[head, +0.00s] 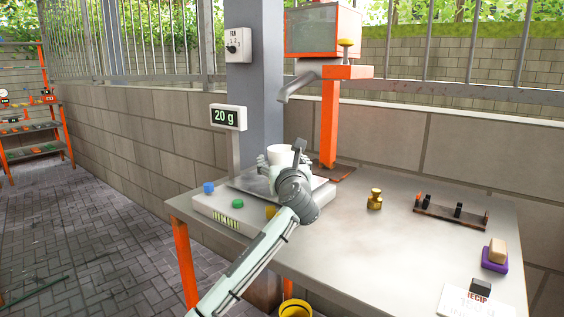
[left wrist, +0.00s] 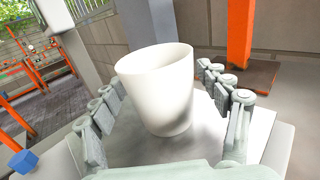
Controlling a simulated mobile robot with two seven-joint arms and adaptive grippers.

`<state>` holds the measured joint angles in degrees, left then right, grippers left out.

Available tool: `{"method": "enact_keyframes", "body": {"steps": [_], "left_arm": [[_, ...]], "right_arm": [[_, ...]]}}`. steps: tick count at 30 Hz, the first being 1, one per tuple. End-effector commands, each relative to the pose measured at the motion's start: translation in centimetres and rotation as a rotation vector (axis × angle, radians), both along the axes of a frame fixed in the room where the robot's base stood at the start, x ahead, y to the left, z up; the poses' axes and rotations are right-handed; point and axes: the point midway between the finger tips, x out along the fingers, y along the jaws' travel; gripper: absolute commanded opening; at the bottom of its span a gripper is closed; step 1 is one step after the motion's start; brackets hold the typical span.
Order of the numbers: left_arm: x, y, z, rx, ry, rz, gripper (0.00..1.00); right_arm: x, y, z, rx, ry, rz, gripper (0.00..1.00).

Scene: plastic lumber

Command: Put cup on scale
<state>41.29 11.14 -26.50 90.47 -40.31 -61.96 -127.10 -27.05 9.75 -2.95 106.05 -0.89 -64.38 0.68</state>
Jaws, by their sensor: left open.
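The white cup (head: 280,155) stands upright on the metal plate of the scale (head: 212,208). It also shows large in the left wrist view (left wrist: 158,88), with the scale plate (left wrist: 255,125) under it. The scale's display (head: 228,117) reads 20 g. My left gripper (head: 279,167) is open, with its fingers on both sides of the cup. In the left wrist view, gaps seem to show between the fingers and the cup, though contact lower down is hard to tell. My wrist hides part of the scale in the head view. My right gripper is not in view.
An orange dispenser (head: 329,125) with a spout stands behind the scale. A brass weight (head: 375,199), a dark rack (head: 450,212), a purple block (head: 495,257) and a recipe sheet (head: 470,303) lie on the table (head: 400,255). The middle of the table is clear. A yellow bucket (head: 296,309) is below.

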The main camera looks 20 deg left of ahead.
Motion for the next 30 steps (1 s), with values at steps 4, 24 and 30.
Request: {"method": "enact_keyframes", "body": {"steps": [4, 24, 30], "left_arm": [[-0.4, -0.2, 0.3, 0.0, -0.001, -0.001, 0.75], [-10.6, -4.9, 0.3, 0.0, -0.001, 0.0, 0.75], [-10.9, -5.1, 0.3, 0.0, -0.001, 0.0, 0.75]], "right_arm": [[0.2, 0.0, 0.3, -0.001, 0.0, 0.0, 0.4], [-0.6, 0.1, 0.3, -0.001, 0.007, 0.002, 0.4], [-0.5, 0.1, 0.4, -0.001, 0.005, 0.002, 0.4]]}}
